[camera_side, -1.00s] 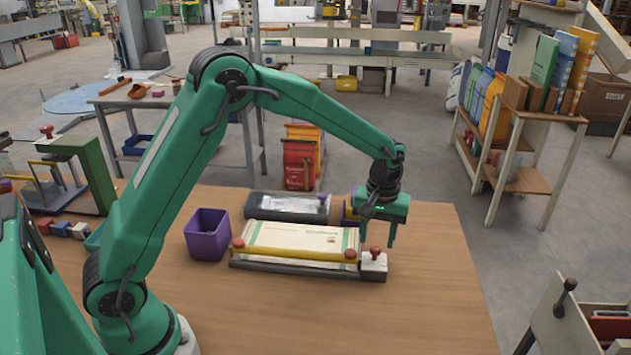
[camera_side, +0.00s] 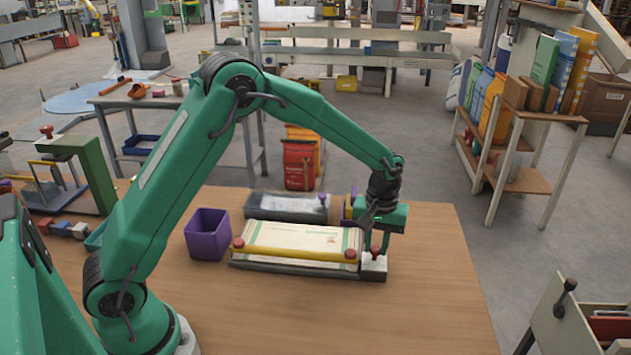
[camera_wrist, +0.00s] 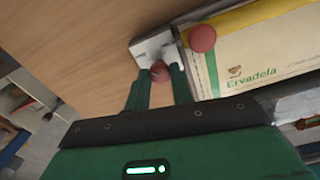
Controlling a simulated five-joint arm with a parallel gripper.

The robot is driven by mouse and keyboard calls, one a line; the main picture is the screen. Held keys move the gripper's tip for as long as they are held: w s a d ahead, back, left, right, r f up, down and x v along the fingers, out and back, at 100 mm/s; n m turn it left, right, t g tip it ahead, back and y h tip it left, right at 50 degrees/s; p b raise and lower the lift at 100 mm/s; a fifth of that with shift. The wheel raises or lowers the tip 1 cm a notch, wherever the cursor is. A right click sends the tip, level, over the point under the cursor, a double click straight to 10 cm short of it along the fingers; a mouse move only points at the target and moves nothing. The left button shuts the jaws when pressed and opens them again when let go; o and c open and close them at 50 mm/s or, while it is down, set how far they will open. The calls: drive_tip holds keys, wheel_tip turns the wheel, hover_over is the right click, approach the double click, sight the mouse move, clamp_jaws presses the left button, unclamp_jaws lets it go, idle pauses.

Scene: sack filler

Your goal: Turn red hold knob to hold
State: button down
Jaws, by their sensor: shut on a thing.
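The red hold knob (camera_side: 376,252) stands on a pale block (camera_side: 372,267) at the right end of the sack holder (camera_side: 290,266). My gripper (camera_side: 376,243) has come down over it, and its fingers are shut on the knob. In the wrist view the knob (camera_wrist: 159,72) sits between the two fingertips (camera_wrist: 158,80), with the pale block (camera_wrist: 150,45) beneath. A flat cream sack (camera_side: 300,236) marked "Ervadela" lies in the holder under a yellow bar (camera_side: 295,255). Part of the knob is hidden by the fingers.
A second red knob (camera_side: 350,254) is on the yellow bar's right end, close beside my gripper; it also shows in the wrist view (camera_wrist: 202,38). A purple bin (camera_side: 207,240) stands left of the holder. A dark tray (camera_side: 287,207) lies behind it. The table's right side is clear.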

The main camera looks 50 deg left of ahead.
drive_tip(key=shift+m, duration=0.5)
drive_tip(key=m, duration=1.2)
drive_tip(key=shift+m, duration=0.3)
drive_tip(key=m, duration=0.4)
drive_tip(key=shift+m, duration=0.3)
drive_tip(key=c, duration=1.2)
unclamp_jaws()
